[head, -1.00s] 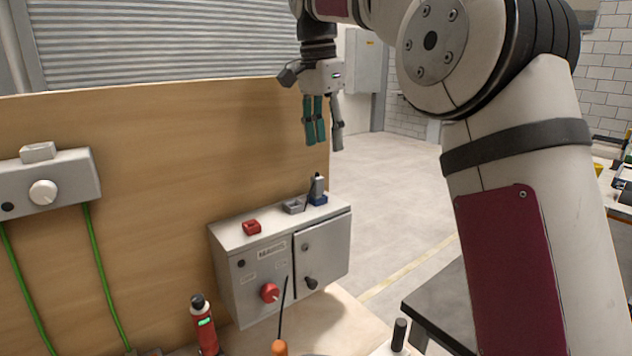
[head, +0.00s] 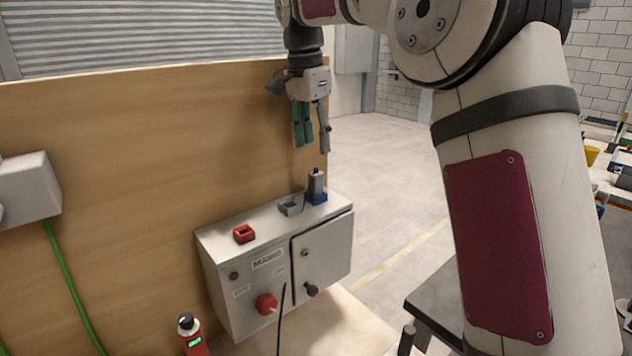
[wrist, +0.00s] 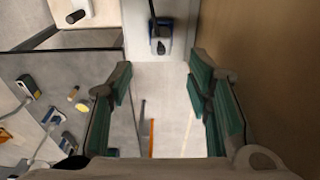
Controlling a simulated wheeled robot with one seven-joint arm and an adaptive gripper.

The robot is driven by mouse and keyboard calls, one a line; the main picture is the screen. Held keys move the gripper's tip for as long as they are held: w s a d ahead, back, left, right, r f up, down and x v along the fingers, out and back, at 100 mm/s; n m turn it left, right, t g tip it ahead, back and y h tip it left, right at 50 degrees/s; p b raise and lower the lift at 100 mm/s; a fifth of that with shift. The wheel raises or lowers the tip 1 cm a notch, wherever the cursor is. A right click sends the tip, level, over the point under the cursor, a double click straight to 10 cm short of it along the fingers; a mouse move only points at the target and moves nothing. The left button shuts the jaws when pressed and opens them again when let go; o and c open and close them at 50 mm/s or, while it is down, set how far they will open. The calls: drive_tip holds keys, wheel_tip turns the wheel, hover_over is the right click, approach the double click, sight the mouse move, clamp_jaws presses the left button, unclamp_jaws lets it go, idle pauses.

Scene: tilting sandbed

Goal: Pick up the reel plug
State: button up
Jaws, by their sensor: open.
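A grey plug (head: 316,181) with a dark cord stands upright in a blue socket (head: 318,198) at the far right end of the control box top; it appears to be the reel plug. The plug (wrist: 162,30) and blue socket (wrist: 164,44) also show at the top of the wrist view, with the dark cord (wrist: 153,10) running up from them. My gripper (head: 314,148) is open and empty, pointing down above the plug and apart from it. In the wrist view its green-padded fingers (wrist: 160,75) are spread wide, with the plug beyond the tips, between their lines.
The grey control box (head: 250,282) also bears a red socket (head: 244,234) and a grey socket (head: 290,208). A wooden panel (head: 150,150) rises behind it, close beside my gripper. A red device (head: 192,338) stands in front.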

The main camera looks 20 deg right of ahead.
sight(315, 168)
drive_tip(key=shift+w+d+f+p, duration=0.15)
drive_tip(key=shift+f+p, duration=0.55)
drive_tip(key=shift+f, duration=1.65)
drive_tip(key=shift+d+f+p, duration=0.15)
drive_tip(key=shift+f+p, duration=0.5)
drive_tip(key=shift+f, duration=1.65)
clamp_jaws()
